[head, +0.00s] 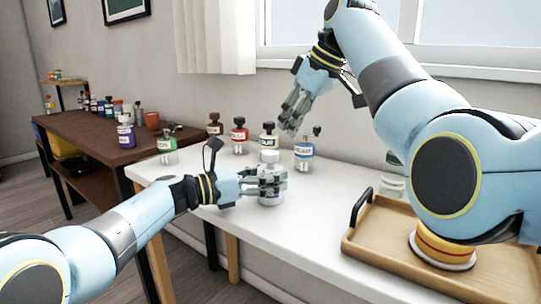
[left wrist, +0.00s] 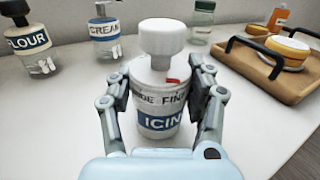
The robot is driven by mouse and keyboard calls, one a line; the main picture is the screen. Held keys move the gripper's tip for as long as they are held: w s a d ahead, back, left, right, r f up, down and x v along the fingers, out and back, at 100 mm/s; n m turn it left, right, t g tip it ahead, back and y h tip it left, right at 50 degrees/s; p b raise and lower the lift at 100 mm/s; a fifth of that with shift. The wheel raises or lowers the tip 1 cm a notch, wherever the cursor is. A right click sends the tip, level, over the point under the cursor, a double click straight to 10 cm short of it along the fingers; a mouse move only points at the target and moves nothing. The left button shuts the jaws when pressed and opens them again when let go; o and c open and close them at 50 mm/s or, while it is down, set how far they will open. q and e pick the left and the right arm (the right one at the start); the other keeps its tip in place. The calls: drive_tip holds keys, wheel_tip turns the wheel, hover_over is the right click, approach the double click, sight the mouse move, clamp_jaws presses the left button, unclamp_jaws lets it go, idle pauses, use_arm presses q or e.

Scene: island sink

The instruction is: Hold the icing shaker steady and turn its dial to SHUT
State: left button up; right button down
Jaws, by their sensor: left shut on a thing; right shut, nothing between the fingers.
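The icing shaker (head: 269,191) stands upright on the white counter, white with a blue label reading "ICIN". In the left wrist view the shaker (left wrist: 157,105) shows a white knob-like top (left wrist: 162,37), a small red mark and dial lettering, partly "FINE"; the rest of the dial is hidden. My left gripper (head: 272,180) is shut on the shaker's body, with fingers on both sides in the left wrist view (left wrist: 160,108). My right gripper (head: 290,127) is shut and empty, above and behind the shaker, apart from it.
Several labelled jars stand behind, including a blue-labelled one (head: 304,152) and a red-labelled one (head: 239,137). A wooden tray (head: 372,250) with a black handle and a round cake (left wrist: 287,50) is at the right. A brown table (head: 90,135) is at the far left.

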idle(0.3)
use_arm(q)
drive_tip(key=o, duration=1.3)
drive_tip(key=shift+a, duration=0.1)
